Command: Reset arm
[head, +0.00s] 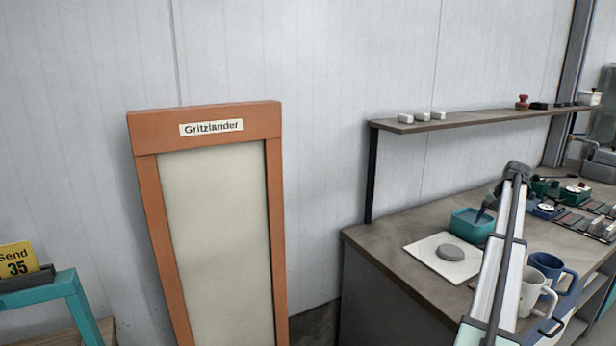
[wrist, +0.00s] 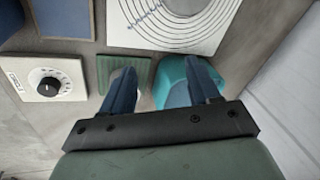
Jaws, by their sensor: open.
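My gripper (wrist: 160,78) is open, with two blue fingers spread apart and nothing visible between them. In the wrist view the right finger is in front of a teal container (wrist: 170,68), and the left finger is in front of a green square (wrist: 138,70). In the head view my arm reaches over the workbench (head: 390,240) from the lower right. Its end (head: 483,213) points down at the teal container (head: 465,228). I cannot tell whether the finger is inside the container or above it.
A white plate with a grey stone (head: 450,252) lies beside the container. Mugs (head: 530,290) stand close to my arm. A shelf (head: 450,123) with white blocks runs along the wall. A tall orange-framed panel (head: 205,115) labelled "Gritzlander" stands left. A dial box (wrist: 45,80) shows in the wrist view.

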